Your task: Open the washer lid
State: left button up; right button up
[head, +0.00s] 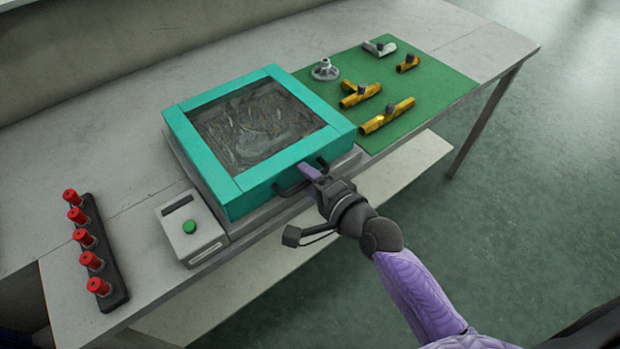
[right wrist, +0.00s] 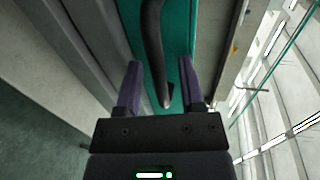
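The washer is a grey box on the table with a teal-framed lid (head: 232,198) and a dark see-through window (head: 258,122). The lid lies down on the box. A dark bar handle (head: 284,191) runs along the lid's front edge, and it also shows in the right wrist view (right wrist: 153,50). My right gripper (head: 309,171) is at the right part of this handle. In the right wrist view its two purple fingers (right wrist: 160,85) are spread, with the handle between them and gaps on both sides. My left gripper is not in view.
A control box with a green button (head: 189,227) is at the washer's front left corner. A black rack (head: 104,255) with several red-topped pegs is at the left. A green mat (head: 437,86) with yellow and silver fittings lies to the right.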

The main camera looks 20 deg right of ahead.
grip_shut()
dwell(0.5)
dwell(0.8)
